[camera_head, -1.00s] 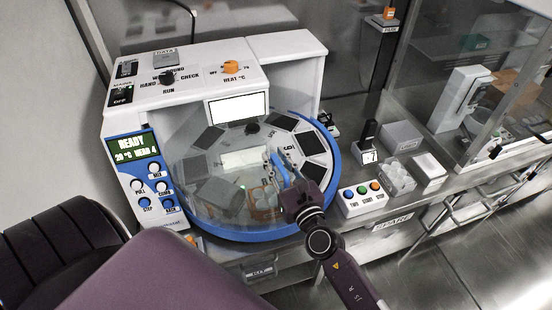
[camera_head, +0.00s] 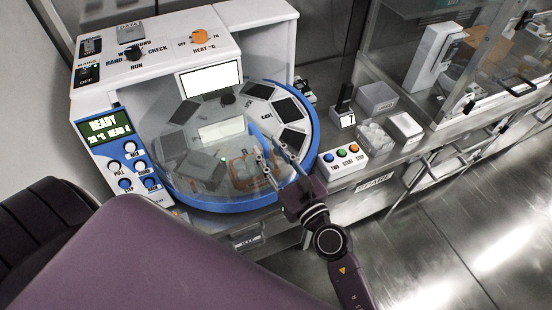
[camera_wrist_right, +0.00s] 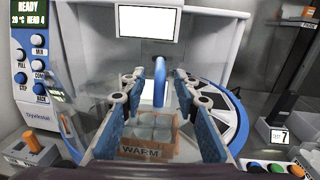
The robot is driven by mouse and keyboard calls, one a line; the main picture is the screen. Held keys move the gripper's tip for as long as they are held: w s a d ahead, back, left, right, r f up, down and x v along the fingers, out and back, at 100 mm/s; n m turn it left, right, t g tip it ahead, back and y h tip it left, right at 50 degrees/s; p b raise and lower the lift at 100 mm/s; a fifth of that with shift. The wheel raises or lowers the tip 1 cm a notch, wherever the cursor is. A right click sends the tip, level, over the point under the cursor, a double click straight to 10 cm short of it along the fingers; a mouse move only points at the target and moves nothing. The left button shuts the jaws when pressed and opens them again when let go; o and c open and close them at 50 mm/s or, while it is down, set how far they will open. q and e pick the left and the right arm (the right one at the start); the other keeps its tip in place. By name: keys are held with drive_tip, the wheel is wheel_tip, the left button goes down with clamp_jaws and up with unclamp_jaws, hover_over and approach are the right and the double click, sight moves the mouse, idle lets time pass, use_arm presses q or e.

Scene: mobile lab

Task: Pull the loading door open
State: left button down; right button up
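The loading door is a clear curved cover (camera_head: 165,140) over the round carousel of the white machine, and it looks closed. Its upright blue handle (camera_head: 260,137) is on the front right; in the right wrist view the handle (camera_wrist_right: 160,82) shows between the two fingers. My right gripper (camera_head: 271,152) is open, its fingers spread in front of the door. In the right wrist view the open fingers (camera_wrist_right: 158,78) point at the handle, with gaps on both sides. I cannot tell how deep the handle lies between them. My left gripper is not in view.
A blue rim (camera_head: 240,202) rings the carousel. A bin marked WARM (camera_wrist_right: 145,148) sits behind the clear cover. A button box (camera_head: 342,160), a stand marked 7 (camera_head: 345,118) and small containers (camera_head: 378,98) stand to the right. Open floor lies at lower right.

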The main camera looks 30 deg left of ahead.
drive_tip(key=shift+v, duration=1.5)
